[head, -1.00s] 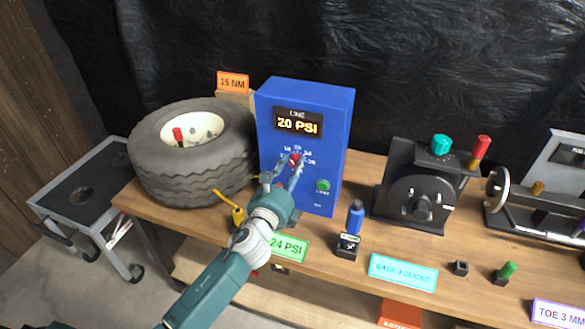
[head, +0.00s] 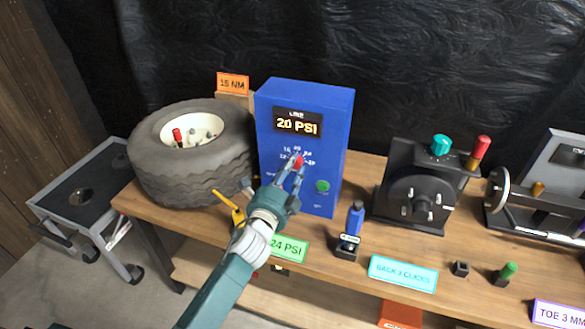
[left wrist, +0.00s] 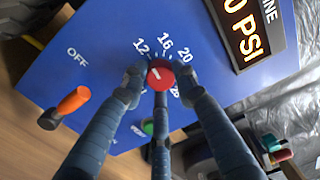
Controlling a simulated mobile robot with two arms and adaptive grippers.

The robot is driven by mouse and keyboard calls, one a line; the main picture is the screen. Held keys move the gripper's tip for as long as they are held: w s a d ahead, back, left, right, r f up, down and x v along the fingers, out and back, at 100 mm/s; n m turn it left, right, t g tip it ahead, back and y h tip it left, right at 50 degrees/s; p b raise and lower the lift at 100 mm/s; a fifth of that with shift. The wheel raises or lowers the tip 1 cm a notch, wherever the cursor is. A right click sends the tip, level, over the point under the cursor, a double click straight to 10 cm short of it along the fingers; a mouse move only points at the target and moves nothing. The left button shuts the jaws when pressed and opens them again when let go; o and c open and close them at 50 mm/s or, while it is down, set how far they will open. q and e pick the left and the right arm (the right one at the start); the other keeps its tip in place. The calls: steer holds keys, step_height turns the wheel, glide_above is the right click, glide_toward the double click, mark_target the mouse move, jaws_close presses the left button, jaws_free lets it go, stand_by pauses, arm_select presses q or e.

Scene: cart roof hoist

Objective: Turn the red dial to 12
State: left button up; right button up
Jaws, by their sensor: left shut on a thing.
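The red dial (head: 297,161) is on the front of the blue box (head: 268,122). It shows closer in the left wrist view (left wrist: 160,75), with a short pale mark on its face. The labels 12, 16 and 20 (left wrist: 185,53) curve above it, and OFF is at the left. The display (head: 297,124) reads 20 PSI. My left gripper (head: 293,173) is shut on the red dial, with fingers on either side of it. The exact dial angle is hard to read. My right gripper is not in view.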

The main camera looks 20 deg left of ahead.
arm_select(q)
steer(key=shift+w+a+r+n, duration=0.1)
steer(key=shift+a+r+n, duration=0.1)
steer(key=shift+r+n, duration=0.25)
steer(key=o, duration=1.1)
steer(key=shift+a+f, duration=0.1)
steer(key=shift+o, duration=0.2)
steer(key=shift+f, duration=0.15)
steer(key=s, duration=1.2)
steer(key=shift+a, duration=0.25)
